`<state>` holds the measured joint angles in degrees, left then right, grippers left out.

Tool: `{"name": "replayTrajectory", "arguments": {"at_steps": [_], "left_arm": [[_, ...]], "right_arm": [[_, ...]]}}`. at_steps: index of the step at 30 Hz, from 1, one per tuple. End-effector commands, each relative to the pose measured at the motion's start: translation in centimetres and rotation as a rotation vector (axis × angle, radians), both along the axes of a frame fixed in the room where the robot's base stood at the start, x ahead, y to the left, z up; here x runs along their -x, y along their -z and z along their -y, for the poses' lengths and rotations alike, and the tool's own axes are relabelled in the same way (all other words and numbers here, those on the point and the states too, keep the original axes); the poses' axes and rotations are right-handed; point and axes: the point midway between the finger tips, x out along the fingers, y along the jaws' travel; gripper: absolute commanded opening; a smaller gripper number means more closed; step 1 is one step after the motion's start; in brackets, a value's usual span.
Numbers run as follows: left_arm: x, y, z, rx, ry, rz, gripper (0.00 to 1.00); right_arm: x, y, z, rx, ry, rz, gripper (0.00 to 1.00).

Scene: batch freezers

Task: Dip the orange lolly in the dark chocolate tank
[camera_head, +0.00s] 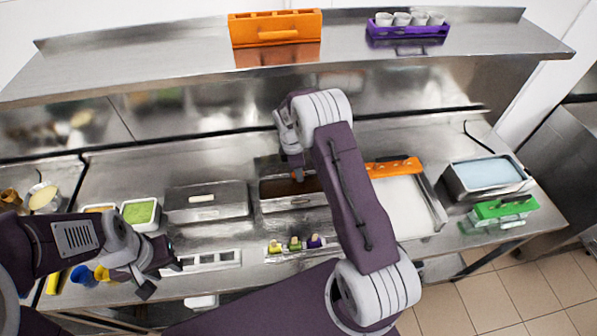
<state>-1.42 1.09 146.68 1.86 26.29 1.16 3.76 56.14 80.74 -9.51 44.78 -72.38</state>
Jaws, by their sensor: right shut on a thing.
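My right gripper (297,168) points down over the dark chocolate tank (268,207), a steel tank with brown contents in the middle of the counter. It is shut on the orange lolly (298,176), of which only a small orange bit shows at the fingertips. I cannot tell whether the lolly touches the chocolate. My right forearm hides the tank's right part. My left gripper (162,278) is open and empty near the counter's front edge, left of a white slotted rack (230,258).
Yellow, green and purple lollies (294,244) stand in a holder before the tank. A lidded steel tank (205,214) is left of it. A white tray with an orange-handled tool (393,166), a blue-filled tub (487,175) and a green caddy (503,209) are right. A shelf (180,52) overhangs behind.

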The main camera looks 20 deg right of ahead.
Motion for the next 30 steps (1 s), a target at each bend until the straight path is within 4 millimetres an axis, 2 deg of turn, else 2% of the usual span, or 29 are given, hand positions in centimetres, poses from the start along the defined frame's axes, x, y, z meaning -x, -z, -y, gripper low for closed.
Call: {"name": "replayTrajectory", "arguments": {"at_steps": [14, 26, 30], "left_arm": [[0.0, -0.2, 0.0, 0.000, 0.000, 0.000, 0.36], [0.0, -3.8, 0.0, 0.000, 0.000, 0.000, 0.36], [0.0, -3.9, 0.0, 0.000, 0.000, 0.000, 0.36]], "right_arm": [[0.0, -0.2, 0.0, 0.000, 0.000, 0.000, 0.00], [0.0, -4.9, 0.0, 0.000, 0.000, 0.001, 0.00], [0.0, -5.2, 0.0, 0.000, 0.000, 0.000, 0.00]]}}
